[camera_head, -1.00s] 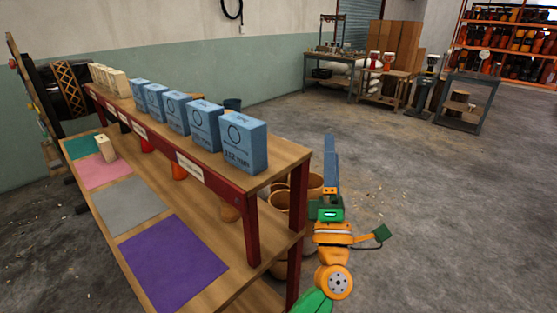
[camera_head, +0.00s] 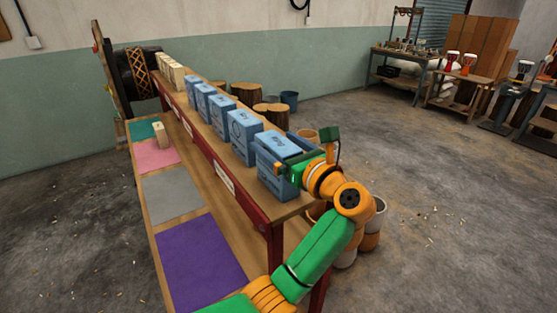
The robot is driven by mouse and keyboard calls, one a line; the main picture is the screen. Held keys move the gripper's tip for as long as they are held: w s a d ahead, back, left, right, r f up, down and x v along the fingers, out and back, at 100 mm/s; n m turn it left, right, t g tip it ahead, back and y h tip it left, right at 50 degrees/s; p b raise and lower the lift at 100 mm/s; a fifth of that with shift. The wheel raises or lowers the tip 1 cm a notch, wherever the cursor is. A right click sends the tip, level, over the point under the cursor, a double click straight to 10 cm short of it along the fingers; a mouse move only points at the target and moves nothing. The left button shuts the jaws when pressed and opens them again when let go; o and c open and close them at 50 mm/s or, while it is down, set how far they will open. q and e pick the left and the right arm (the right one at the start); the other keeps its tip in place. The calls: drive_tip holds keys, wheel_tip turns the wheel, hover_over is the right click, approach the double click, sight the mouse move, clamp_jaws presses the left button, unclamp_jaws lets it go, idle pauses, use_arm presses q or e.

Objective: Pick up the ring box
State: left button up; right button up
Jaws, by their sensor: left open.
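Several blue ring boxes with a printed ring stand in a row on the upper wooden shelf. The nearest ring box (camera_head: 273,165) is at the shelf's near right end. My left gripper (camera_head: 290,158) is open at the top right of this box, its blue fingers reaching left over or beside the box's upper part. I cannot tell whether the fingers touch it. The gripper partly covers the box's right side. The second box (camera_head: 243,132) stands just behind it, with a small gap. My right gripper is not in view.
The lower shelf has purple (camera_head: 200,262), grey (camera_head: 171,193), pink and teal mats. A small cream block (camera_head: 139,131) stands on the pink mat. Cream boxes (camera_head: 170,70) stand at the row's far end. Pots (camera_head: 372,222) sit right of the shelf; open floor lies beyond.

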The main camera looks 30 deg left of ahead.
use_arm(q)
drive_tip(key=shift+s+r, duration=0.1)
drive_tip(key=shift+s, duration=0.2)
drive_tip(key=c, duration=0.9)
clamp_jaws()
drive_tip(key=shift+w, duration=0.1)
